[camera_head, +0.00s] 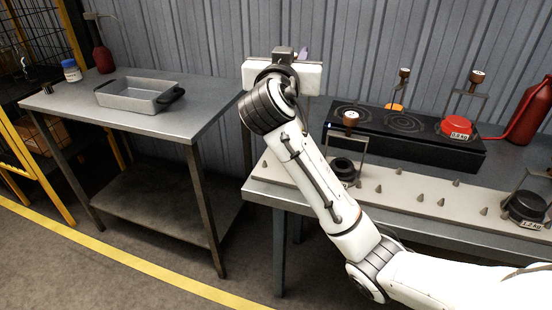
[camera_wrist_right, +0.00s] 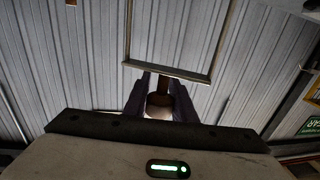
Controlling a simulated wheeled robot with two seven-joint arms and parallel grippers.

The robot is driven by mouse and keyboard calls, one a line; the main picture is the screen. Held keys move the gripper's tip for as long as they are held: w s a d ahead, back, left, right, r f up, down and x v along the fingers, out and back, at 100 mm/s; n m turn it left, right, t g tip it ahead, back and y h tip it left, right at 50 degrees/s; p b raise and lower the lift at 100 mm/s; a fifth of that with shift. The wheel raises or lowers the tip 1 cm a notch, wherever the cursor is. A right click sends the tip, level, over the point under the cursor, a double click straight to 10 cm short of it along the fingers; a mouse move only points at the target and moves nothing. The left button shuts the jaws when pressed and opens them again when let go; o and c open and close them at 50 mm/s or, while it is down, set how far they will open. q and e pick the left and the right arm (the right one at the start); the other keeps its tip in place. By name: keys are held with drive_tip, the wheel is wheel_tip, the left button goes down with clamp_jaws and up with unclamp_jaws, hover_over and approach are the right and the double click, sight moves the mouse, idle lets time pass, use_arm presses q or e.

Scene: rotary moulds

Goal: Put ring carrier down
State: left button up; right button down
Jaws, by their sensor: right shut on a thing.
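My right gripper (camera_wrist_right: 158,98) is shut on the brown knob (camera_wrist_right: 162,88) of a ring carrier, whose thin metal frame (camera_wrist_right: 180,74) shows beyond the fingers in the wrist view. Whether this carrier bears a ring, I cannot tell. In the head view, my right arm reaches up to the wall side of the bench, and its hand hides the held carrier. Other carriers with brown knobs stand on the right bench: a black one (camera_head: 343,168), an orange one (camera_head: 394,107), a red one (camera_head: 456,126) and another black one (camera_head: 525,207). My left gripper is out of view.
A pale strip with several small grey cones (camera_head: 400,190) runs along the right bench's front. Behind it is a black hotplate (camera_head: 385,136). A red bottle (camera_head: 527,115) stands at right. The left table (camera_head: 170,124) bears a grey tray (camera_head: 140,97) and has free room.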

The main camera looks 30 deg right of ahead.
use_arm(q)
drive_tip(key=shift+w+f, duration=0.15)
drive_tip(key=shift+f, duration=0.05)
use_arm(e)
wheel_tip(320, 180, down, 10)
drive_tip(key=shift+w+f, duration=0.2)
drive_tip(key=shift+w, duration=0.05)
drive_tip(key=shift+f+b, duration=0.2)
drive_tip(key=shift+b, duration=0.2)
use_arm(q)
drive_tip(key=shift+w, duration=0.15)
use_arm(e)
drive_tip(key=c, duration=1.5)
unclamp_jaws()
drive_tip(key=shift+r, duration=0.1)
use_arm(q)
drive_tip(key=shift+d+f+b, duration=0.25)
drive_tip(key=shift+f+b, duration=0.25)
drive_tip(key=shift+b, duration=0.1)
use_arm(e)
drive_tip(key=v, duration=1.2)
